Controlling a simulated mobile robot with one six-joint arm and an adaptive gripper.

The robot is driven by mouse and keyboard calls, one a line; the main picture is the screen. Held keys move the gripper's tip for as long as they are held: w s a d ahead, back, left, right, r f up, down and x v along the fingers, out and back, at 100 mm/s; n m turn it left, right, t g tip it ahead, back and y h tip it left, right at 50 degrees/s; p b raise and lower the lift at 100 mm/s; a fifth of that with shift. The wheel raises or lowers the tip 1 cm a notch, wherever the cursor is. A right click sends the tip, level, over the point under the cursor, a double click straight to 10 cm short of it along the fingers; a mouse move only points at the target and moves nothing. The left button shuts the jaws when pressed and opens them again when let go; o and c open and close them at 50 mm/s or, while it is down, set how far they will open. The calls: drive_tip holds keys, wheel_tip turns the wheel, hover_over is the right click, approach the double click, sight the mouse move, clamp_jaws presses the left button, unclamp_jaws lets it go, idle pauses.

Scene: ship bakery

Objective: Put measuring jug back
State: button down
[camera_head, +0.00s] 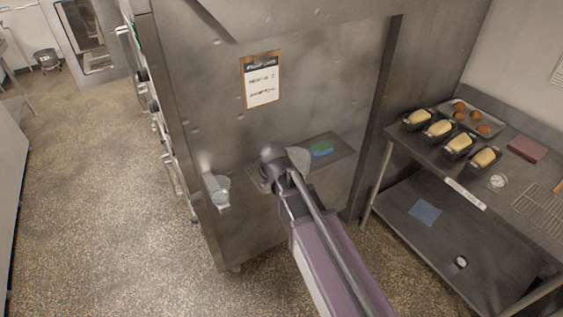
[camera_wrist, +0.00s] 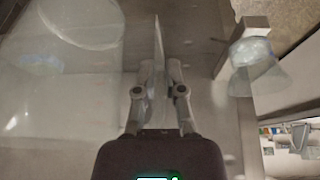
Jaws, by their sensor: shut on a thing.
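The measuring jug looks clear and see-through. Its large rounded body (camera_wrist: 70,95) fills the left of the wrist view, and its thin upright handle stands between my fingers. My gripper (camera_wrist: 158,78) is shut on this handle. In the head view, a pale part of the jug (camera_head: 301,158) shows just right of my wrist, over a narrow steel wall shelf (camera_head: 342,146); my arm hides the rest and the fingertips. I cannot tell whether the jug touches the shelf.
A clear cup-like vessel (camera_head: 221,187) is at a pale bracket left of the shelf; it also shows in the wrist view (camera_wrist: 252,65). A steel table (camera_head: 420,160) at right holds filled loaf tins (camera_head: 458,146). Floor at left is clear.

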drive_tip(key=shift+w+r, duration=0.1)
idle(0.4)
drive_tip(key=shift+w+a, duration=0.1)
drive_tip(key=shift+w, duration=0.3)
drive_tip(key=w+a+f+b, duration=0.1)
drive_tip(key=w+a, duration=0.2)
drive_tip(key=w, duration=1)
drive_tip(key=shift+a+f, duration=0.2)
drive_tip(key=shift+a, duration=0.1)
drive_tip(key=shift+b+x, duration=1.95)
drive_tip(key=shift+b, duration=0.1)
drive_tip(key=shift+d+f, duration=0.1)
drive_tip(key=c, duration=0.7)
unclamp_jaws()
